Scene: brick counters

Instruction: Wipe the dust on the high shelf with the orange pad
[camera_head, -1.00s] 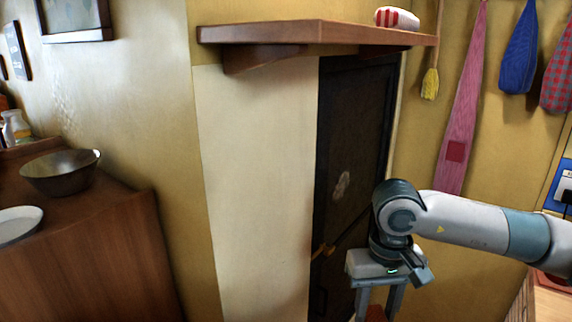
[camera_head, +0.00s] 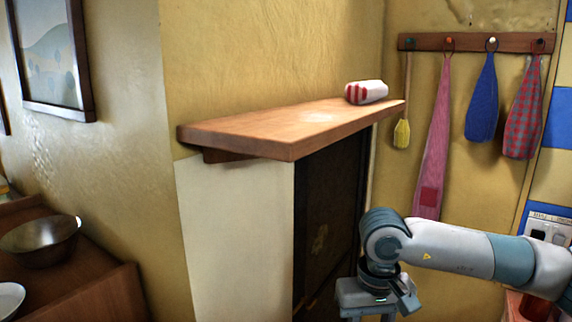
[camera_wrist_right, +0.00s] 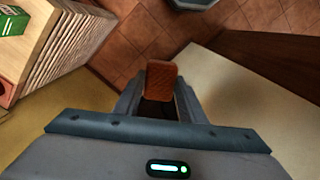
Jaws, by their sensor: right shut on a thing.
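The high shelf (camera_head: 235,131) is a brown wooden board on the yellow wall in the head view, with its top surface showing. A faint pale dusty patch (camera_head: 318,116) lies on the top, towards the back. My right gripper (camera_wrist_right: 158,100) is shut on the orange pad (camera_wrist_right: 162,78), which sticks out beyond the fingers in the right wrist view. In the head view my right wrist is low, below and in front of the shelf's right part; the fingers and pad are cut off at the bottom edge. My left gripper is not in view.
A red-and-white striped object (camera_head: 368,92) lies on the shelf's right end. A yellow brush (camera_head: 402,133) and cloths hang from a rack (camera_head: 470,43) at right. A dark door (camera_head: 325,225) stands below the shelf. A counter with a bowl (camera_head: 40,243) is at left.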

